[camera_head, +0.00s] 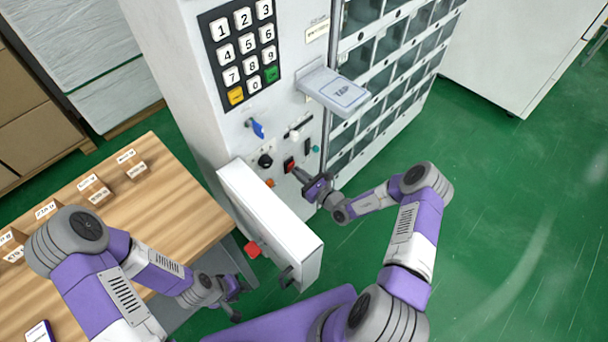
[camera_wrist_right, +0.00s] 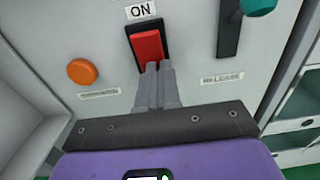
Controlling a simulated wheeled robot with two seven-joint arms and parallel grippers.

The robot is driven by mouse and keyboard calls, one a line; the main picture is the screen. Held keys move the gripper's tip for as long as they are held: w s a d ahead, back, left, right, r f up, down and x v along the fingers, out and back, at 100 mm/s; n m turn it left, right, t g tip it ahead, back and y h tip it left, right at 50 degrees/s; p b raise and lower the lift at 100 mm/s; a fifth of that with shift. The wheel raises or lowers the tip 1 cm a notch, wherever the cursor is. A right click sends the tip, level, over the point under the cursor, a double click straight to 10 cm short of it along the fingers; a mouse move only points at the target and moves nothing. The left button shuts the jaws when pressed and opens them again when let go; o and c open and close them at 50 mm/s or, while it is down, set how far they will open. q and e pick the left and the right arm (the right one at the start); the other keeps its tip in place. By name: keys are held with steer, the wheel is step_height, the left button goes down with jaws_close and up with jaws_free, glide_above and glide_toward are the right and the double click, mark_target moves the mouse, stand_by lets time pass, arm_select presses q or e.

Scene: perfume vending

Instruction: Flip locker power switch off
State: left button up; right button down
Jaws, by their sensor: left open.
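The power switch is a red rocker in a black frame on the white locker panel, seen in the head view (camera_head: 289,164) and in the right wrist view (camera_wrist_right: 148,45) under an "ON" label (camera_wrist_right: 140,11). My right gripper (camera_head: 301,174) is at the panel, with its fingertips (camera_wrist_right: 152,68) at the lower edge of the red rocker. Its fingers look pressed together with nothing between them. Whether they touch the rocker is hard to tell. My left gripper (camera_head: 236,289) is open and empty, low beside the wooden table, away from the panel.
An open white panel door (camera_head: 265,225) stands left of my right gripper. An orange button (camera_wrist_right: 82,72) and a black lever with a teal knob (camera_wrist_right: 229,28) flank the switch. A keypad (camera_head: 241,50) and TAP shelf (camera_head: 335,90) are above. Small boxes sit on the wooden table (camera_head: 165,205).

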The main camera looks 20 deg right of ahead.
steer(key=f+p+v, duration=0.2)
steer(key=v, duration=1.1)
steer(key=shift+s+f, duration=0.25)
steer(key=shift+s, duration=0.1)
steer(key=shift+d, duration=0.15)
